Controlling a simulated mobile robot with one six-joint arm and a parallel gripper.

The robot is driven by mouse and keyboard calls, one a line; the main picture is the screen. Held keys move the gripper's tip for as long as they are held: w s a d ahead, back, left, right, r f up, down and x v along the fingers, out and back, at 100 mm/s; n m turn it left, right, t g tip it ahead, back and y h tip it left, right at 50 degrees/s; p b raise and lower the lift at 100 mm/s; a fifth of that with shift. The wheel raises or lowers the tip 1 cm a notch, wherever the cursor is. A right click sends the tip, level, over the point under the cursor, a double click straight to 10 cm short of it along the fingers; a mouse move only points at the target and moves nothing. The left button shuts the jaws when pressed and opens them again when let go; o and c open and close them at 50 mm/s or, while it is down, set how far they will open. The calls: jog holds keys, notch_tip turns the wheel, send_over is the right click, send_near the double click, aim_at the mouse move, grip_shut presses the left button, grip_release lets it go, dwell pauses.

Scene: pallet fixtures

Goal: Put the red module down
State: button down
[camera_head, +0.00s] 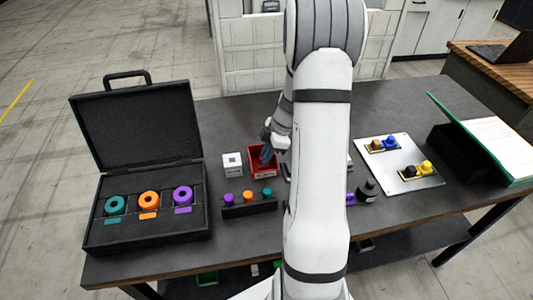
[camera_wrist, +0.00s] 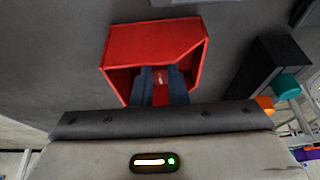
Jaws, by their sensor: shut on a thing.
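The red module (camera_head: 260,173) is an open-topped red box on the dark table, left of my arm in the head view. In the wrist view the red module (camera_wrist: 155,35) fills the upper middle, its open side facing me. My gripper (camera_head: 267,152) reaches down into it from above. In the wrist view the two dark fingers of my gripper (camera_wrist: 160,76) are shut on a red part with a small white mark. Whether the underside of the module touches the table is hard to tell. My arm hides part of the table to its right.
A white block (camera_head: 232,166) stands close on the left. A black rack (camera_head: 249,205) with purple, orange and teal pieces is just in front. An open black case (camera_head: 146,238) with ring-shaped pieces is far left. A light plate (camera_head: 428,181) with blue and yellow parts lies right.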

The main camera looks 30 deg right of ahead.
jog(key=shift+f, duration=0.3)
jog(key=shift+f, duration=0.1)
jog(key=shift+f+b, duration=0.1)
jog(key=shift+b, duration=0.2)
jog(key=c, duration=1.4)
grip_release()
jog(key=shift+c, duration=0.2)
jog(key=b+v, duration=0.2)
jog(key=v, duration=1)
jog(key=s+a+r+m+h, duration=0.1)
jog(key=s+a+r+m, duration=0.2)
jog(key=a, duration=0.3)
jog(key=s+a+r+m+h, duration=0.1)
jog(key=s+a+r+m, duration=0.2)
jog(key=a, duration=0.2)
jog(key=s+a+m+t+h, duration=0.2)
jog(key=s+a+m, duration=0.6)
jog(key=s, duration=0.4)
jog(key=shift+r+m, duration=0.3)
jog(key=shift+m, duration=0.1)
